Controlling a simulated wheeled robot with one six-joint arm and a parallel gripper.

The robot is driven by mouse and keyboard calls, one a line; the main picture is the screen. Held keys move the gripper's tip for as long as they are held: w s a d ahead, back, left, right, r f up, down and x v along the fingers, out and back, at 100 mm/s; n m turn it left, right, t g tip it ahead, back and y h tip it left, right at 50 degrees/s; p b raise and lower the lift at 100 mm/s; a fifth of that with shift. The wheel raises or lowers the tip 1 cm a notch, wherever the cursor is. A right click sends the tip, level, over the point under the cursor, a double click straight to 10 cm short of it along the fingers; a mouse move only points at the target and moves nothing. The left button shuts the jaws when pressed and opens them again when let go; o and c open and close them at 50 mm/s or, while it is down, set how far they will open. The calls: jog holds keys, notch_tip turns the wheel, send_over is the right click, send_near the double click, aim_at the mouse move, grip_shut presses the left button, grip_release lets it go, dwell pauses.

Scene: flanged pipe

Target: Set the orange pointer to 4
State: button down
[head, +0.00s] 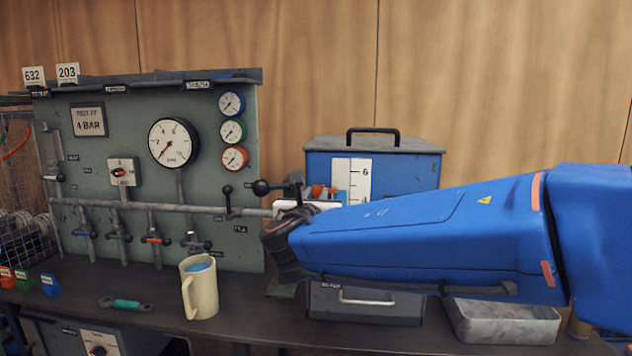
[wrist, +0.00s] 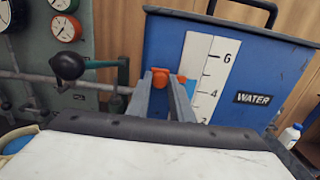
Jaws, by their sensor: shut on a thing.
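The orange pointer (wrist: 160,74) stands at the left edge of a white upright scale (wrist: 206,66) on the blue water tank (wrist: 165,40). In the wrist view my gripper (wrist: 165,82) has its two grey fingers closed around the pointer. A small orange part shows past the right finger, toward the scale. In the head view the pointer (head: 317,190) shows above my gripper (head: 312,199), at a height between the 6 and the 4 of the scale (head: 361,178). The exact reading cannot be told. The fingers hide part of the pointer and lower scale.
A dark ball-ended lever (head: 262,187) and grey pipe (head: 150,206) lie just left of my gripper. A green gauge panel (head: 85,150) stands further left. A beige mug (head: 200,295) and a metal tray (head: 500,325) stand on the dark bench.

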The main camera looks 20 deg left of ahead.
notch_tip(320, 180, down, 3)
jog(key=shift+r, duration=0.2)
jog(key=c, duration=1.6)
grip_release()
jog(key=v, duration=1.7)
jog(key=shift+s+a, duration=0.1)
jog(key=shift+s, duration=0.1)
